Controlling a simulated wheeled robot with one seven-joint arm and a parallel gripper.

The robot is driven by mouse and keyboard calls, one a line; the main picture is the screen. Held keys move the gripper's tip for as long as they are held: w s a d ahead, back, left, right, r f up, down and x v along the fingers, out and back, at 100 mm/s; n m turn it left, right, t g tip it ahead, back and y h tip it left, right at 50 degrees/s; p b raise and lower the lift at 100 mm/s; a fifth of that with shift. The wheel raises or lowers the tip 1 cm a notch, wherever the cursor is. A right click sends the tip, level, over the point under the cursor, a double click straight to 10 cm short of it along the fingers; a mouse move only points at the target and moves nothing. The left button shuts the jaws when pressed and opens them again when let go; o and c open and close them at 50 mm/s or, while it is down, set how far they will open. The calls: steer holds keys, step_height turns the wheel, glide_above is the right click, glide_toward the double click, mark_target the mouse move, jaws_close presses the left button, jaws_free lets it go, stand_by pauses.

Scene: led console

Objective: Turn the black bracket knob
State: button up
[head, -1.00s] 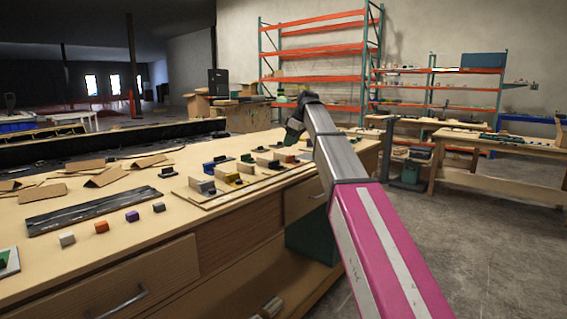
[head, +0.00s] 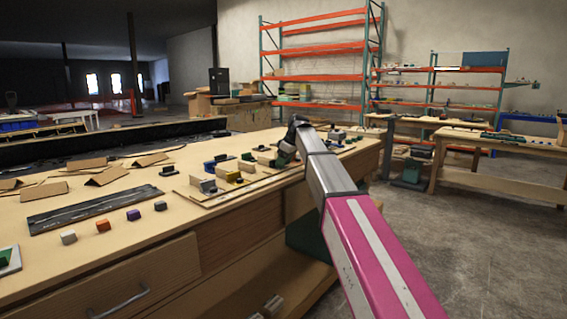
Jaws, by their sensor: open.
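A board (head: 205,200) on the wooden workbench (head: 110,230) carries several small brackets and blocks in grey, blue, yellow, green and tan. A small black bracket-like piece (head: 169,171) stands at the board's left, apart from it. I cannot tell which piece is the black bracket knob. My arm reaches in from the lower right. My gripper (head: 287,150) is at its far end, low over the right part of the board near the green and tan pieces. Its fingertips are small and partly hidden by the arm, and I see nothing held.
Folded cardboard (head: 107,176) lies behind. Orange shelving (head: 315,53) stands at the back. The floor at right is open.

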steer(key=c, duration=1)
